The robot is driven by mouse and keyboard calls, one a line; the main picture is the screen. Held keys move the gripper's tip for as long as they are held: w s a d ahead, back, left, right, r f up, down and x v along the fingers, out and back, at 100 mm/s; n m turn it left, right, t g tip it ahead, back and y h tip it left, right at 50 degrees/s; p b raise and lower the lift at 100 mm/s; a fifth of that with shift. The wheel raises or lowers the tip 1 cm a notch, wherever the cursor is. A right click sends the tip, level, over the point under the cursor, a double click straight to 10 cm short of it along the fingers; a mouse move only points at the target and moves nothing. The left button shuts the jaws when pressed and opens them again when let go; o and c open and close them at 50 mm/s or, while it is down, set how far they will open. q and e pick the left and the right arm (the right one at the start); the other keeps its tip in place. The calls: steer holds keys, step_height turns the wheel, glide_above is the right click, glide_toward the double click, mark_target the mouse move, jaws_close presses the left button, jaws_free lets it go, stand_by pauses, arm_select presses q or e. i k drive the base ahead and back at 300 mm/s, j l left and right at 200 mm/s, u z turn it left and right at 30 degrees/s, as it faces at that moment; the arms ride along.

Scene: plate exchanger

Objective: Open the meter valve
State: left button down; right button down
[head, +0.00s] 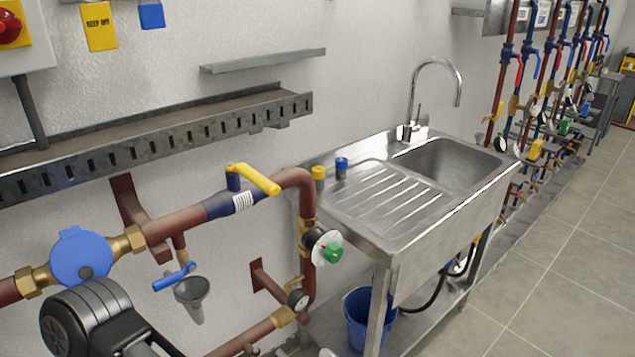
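A blue round meter (82,257) sits between brass fittings in a copper-red pipe along the wall at the left of the head view. To its right, a valve with a blue body (222,204) and a white barcode label is in the same pipe. Its yellow lever (253,178) stands above the pipe on a blue stem and points right and outward, at an angle across the pipe. A dark part of my arm (88,318) is at the lower left, just below the meter. No gripper fingers show in this view.
A small blue handle (174,278) and a grey funnel (192,296) hang below the pipe. A steel sink (445,165) stands right, with a blue bucket (368,318) underneath. Floor at right is clear.

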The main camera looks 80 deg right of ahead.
mark_target(265, 185)
steer(key=z, duration=0.45)
steer(key=l+z, duration=0.1)
steer(key=z, duration=0.75)
steer(key=i+l+z, duration=0.1)
steer(key=z, duration=0.75)
